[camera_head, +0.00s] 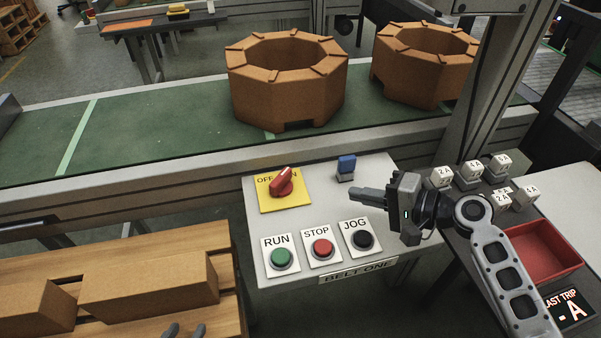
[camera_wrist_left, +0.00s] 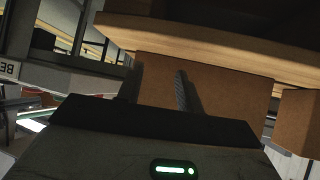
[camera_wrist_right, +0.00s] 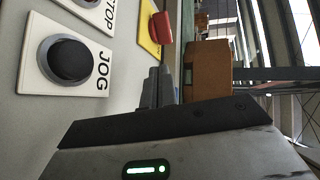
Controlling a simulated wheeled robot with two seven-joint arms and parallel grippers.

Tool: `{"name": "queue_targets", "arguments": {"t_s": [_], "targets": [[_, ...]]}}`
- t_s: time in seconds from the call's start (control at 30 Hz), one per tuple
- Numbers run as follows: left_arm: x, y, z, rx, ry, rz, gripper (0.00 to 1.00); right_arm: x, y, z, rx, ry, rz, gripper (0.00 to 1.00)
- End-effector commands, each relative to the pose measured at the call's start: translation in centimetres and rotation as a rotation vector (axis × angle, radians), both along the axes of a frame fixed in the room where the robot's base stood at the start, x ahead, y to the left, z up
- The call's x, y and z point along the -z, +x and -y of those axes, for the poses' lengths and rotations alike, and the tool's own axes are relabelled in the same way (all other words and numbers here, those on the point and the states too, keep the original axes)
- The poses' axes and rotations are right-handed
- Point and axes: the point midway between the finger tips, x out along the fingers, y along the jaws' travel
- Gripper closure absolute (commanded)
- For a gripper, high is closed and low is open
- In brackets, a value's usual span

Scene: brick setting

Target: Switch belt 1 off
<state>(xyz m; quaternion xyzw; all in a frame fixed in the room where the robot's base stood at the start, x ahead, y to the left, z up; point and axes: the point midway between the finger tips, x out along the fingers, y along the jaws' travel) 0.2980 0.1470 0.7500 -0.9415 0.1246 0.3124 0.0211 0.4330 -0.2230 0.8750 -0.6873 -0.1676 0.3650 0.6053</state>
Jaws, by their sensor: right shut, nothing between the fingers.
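The control panel (camera_head: 300,215), labelled BELT ONE, carries a red rotary knob (camera_head: 282,183) on a yellow OFF/ON plate (camera_head: 298,205). The knob's handle leans up and right, towards the ON side; it partly covers the lettering. Below are the green RUN (camera_head: 282,258), red STOP (camera_head: 322,247) and black JOG (camera_head: 363,239) buttons. My right gripper (camera_head: 355,194) is shut and empty above the panel's right part, pointing left, apart from the knob. The right wrist view shows the knob (camera_wrist_right: 161,28) beyond its fingers. My left gripper (camera_head: 185,331) is open and empty near the wooden bench.
Behind is the green belt (camera_head: 150,125) with two orange octagonal blocks (camera_head: 285,95). At right are labelled cubes (camera_head: 470,172) and a red tray (camera_head: 540,250).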

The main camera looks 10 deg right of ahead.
Motion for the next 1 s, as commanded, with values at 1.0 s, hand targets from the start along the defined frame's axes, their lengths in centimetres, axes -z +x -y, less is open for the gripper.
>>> {"name": "queue_targets", "arguments": {"t_s": [1.0], "targets": [[1.3,0.5,0.7,-0.001,-0.047,0.026,0.64,3.0,9.5,-9.5,0.000,0.000,0.001,1.00]]}}
